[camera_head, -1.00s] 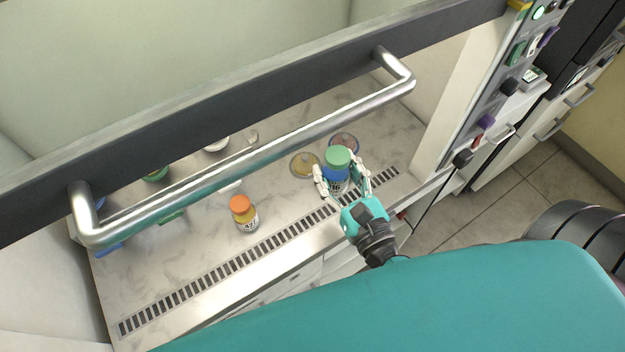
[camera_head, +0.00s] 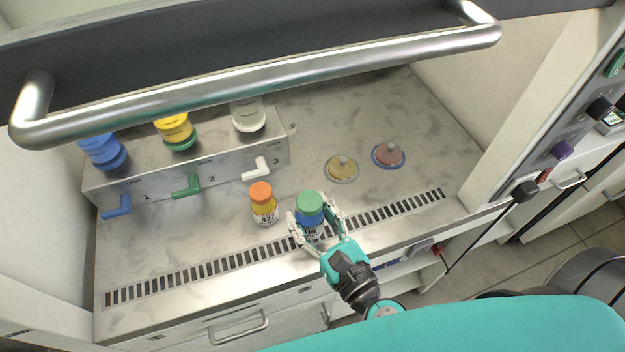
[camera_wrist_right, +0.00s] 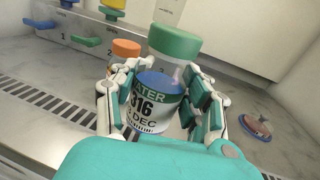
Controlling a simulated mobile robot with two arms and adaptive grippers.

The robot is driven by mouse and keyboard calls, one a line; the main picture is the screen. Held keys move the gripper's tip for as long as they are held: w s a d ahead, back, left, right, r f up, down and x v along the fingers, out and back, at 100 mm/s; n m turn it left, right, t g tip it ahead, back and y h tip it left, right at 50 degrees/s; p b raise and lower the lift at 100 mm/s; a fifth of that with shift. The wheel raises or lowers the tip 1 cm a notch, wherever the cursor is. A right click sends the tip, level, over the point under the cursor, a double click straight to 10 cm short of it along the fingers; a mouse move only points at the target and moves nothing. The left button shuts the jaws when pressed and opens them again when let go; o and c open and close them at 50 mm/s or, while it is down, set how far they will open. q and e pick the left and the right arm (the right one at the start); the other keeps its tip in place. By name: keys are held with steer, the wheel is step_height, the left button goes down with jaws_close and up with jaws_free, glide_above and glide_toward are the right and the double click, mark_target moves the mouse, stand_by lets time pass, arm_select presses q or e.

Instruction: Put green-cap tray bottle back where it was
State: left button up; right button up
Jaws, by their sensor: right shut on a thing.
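The green-cap bottle (camera_head: 310,207) has a blue content and a label reading "WATER 316 DEC" in the right wrist view (camera_wrist_right: 158,85). My right gripper (camera_head: 317,222) is shut around its body, with a finger on each side, over the front of the work surface near the slotted grille. I cannot tell whether the bottle's base touches the surface. An orange-cap bottle (camera_head: 264,204) labelled 427 stands upright just left of the held bottle. It also shows behind the gripper in the right wrist view (camera_wrist_right: 126,48). My left gripper is not in view.
A metal rack (camera_head: 228,177) with numbered positions holds blue, yellow and white vessels, with coloured levers in front. A yellow disc (camera_head: 342,168) and a red disc (camera_head: 388,155) lie to the right. The raised sash handle (camera_head: 260,80) crosses above.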

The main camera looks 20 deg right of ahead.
steer(key=w+d, duration=0.1)
steer(key=w, duration=0.1)
steer(key=w+d+p, duration=0.1)
steer(key=w, duration=0.2)
steer(key=w+d+p, duration=0.1)
steer(key=w, duration=0.2)
steer(key=shift+f, duration=0.35)
steer(key=shift+w+d, duration=0.25)
steer(key=shift+w, duration=0.25)
arm_select(q)
steer(key=b, duration=0.3)
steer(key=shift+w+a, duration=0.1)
arm_select(e)
step_height(320, 180, down, 4)
steer(key=shift+r, duration=0.15)
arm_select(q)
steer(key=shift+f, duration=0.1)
arm_select(e)
steer(key=shift+f+b, duration=0.25)
steer(key=shift+b, duration=0.05)
steer(key=o, duration=1)
steer(key=shift+r, duration=0.1)
